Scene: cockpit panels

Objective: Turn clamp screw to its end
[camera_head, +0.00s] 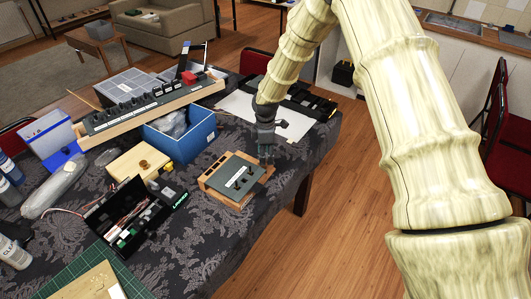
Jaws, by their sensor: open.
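My gripper (265,155) points down at the back right corner of a small grey panel (230,184) in a wooden frame (211,189). The panel lies on the dark patterned tablecloth near the table's right edge. The panel has small black parts and slots on its top. The clamp screw cannot be made out for certain; it may be hidden at or behind my fingertips. My gripper is open, and I cannot tell whether its fingers touch anything. The arm comes down from the upper right.
A blue box (180,138) and a long panel with knobs (150,105) stand behind. A wooden block with a brass round part (139,164) and an open black case with wires (128,216) lie left. White sheets (285,124) lie behind my gripper. Floor is free right of the table.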

